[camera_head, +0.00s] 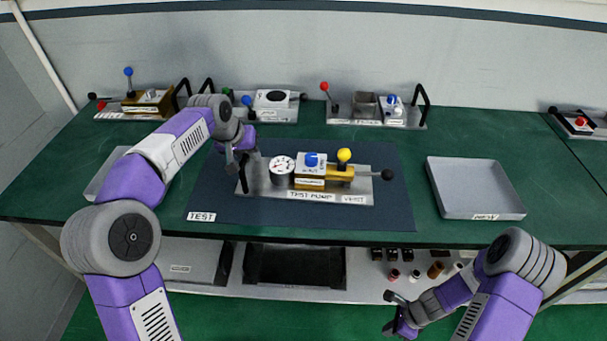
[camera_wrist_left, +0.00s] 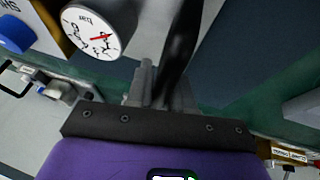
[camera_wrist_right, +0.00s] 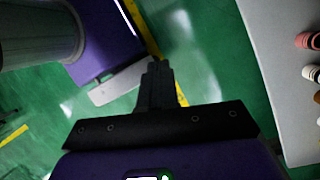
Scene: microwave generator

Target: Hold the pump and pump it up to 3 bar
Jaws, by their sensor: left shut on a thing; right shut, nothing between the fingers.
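The test pump (camera_head: 318,198) is a grey plate on the dark TEST mat, with a brass body, a blue knob (camera_head: 311,159), a yellow knob (camera_head: 344,155) and a black ball (camera_head: 387,174) at its right end. Its round white gauge (camera_head: 282,170) also shows in the left wrist view (camera_wrist_left: 91,31). The red needle is visible but I cannot read its value. My left gripper (camera_head: 239,163) is shut on the black handle at the plate's left end, which also shows in the left wrist view (camera_wrist_left: 180,45). My right gripper (camera_head: 391,312) is shut and empty, low in front of the bench.
An empty grey tray (camera_head: 476,209) stands right of the mat (camera_head: 207,199); another tray (camera_head: 103,180) is partly behind my left arm. Several other units with levers stand along the back, one at left (camera_head: 140,104). A shelf (camera_head: 360,278) below holds small parts.

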